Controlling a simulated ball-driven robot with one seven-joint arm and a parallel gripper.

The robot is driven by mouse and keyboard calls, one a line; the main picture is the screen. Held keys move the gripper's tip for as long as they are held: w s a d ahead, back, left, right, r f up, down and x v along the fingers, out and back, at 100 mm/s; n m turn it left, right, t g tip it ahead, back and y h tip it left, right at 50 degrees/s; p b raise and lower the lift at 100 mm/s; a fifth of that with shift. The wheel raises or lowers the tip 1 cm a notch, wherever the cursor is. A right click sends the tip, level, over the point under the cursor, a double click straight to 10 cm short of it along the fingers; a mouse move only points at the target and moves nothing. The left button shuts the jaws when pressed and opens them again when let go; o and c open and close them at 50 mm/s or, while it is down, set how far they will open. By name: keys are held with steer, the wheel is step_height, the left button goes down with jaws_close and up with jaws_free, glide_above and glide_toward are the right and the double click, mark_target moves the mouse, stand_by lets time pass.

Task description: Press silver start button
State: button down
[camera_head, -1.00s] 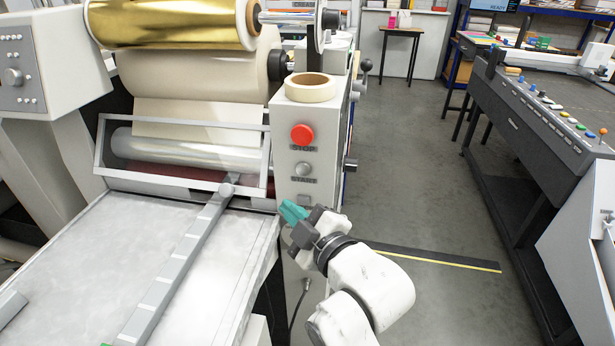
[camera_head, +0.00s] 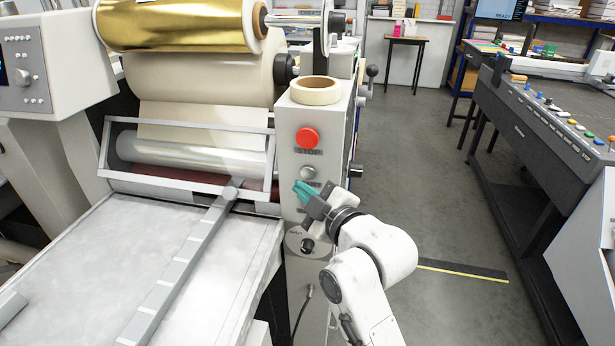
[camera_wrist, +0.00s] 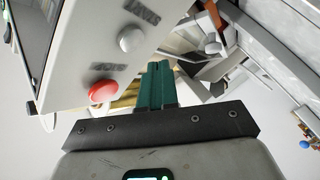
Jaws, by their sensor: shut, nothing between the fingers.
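The silver start button (camera_head: 308,172) is a round grey knob on the light grey front of the machine's control post, below the red stop button (camera_head: 308,138). In the wrist view the silver button (camera_wrist: 131,39) is up and left of my fingers, and the red button (camera_wrist: 103,91) is left of them. My gripper (camera_head: 302,190) has teal fingers, shut and empty, just below the silver button in the head view. In the wrist view the gripper (camera_wrist: 155,72) points past the side of the panel. I see no clear contact with the button.
A tape roll (camera_head: 315,90) sits on top of the post. A black knob (camera_head: 307,246) is low on the machine, below my gripper. The feed table (camera_head: 150,255) lies to the left. Open floor (camera_head: 430,190) is to the right, before a long console (camera_head: 540,125).

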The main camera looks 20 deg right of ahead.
mark_target(308, 172)
steer(key=shift+w+d, duration=0.6)
steer(key=shift+w, duration=0.2)
steer(key=shift+w+d, duration=0.1)
stand_by(1.5)
steer(key=shift+w+d, duration=0.15)
steer(key=shift+w, duration=0.05)
